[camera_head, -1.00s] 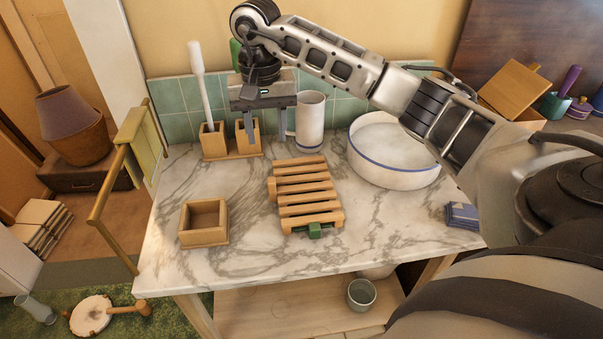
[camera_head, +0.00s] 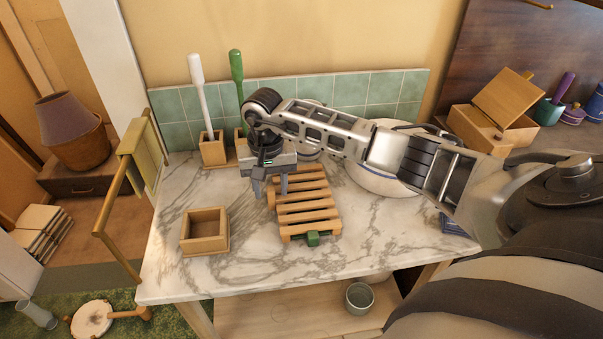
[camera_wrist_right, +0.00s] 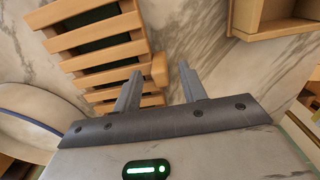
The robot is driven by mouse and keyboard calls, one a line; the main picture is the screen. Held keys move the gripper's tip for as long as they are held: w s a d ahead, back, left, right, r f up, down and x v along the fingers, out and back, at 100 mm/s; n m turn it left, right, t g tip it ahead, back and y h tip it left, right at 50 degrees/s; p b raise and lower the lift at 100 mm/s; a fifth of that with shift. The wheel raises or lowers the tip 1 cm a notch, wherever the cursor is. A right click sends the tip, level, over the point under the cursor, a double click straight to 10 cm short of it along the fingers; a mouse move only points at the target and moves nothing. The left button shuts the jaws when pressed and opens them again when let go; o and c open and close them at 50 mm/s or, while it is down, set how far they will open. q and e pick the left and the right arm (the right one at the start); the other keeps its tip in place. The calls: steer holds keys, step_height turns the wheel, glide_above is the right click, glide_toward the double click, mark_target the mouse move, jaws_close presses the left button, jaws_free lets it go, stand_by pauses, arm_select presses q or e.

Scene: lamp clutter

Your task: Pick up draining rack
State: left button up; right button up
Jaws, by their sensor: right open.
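The draining rack (camera_head: 306,208) is a slatted light-wood rack with a green piece (camera_head: 313,238) at its front end. It lies on the marble counter in the middle of the head view. It also shows in the right wrist view (camera_wrist_right: 97,41), beside the fingers. My right gripper (camera_head: 270,192) is open and empty, over the rack's back left side. My left gripper is not in view.
A small square wooden box (camera_head: 205,232) stands left of the rack. Wooden holders with a white-handled brush (camera_head: 198,85) and a green-handled one (camera_head: 237,75) stand at the back. A white basin (camera_head: 375,182) is at right, partly behind my arm.

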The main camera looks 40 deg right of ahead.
jaws_close()
steer(key=shift+r, duration=0.15)
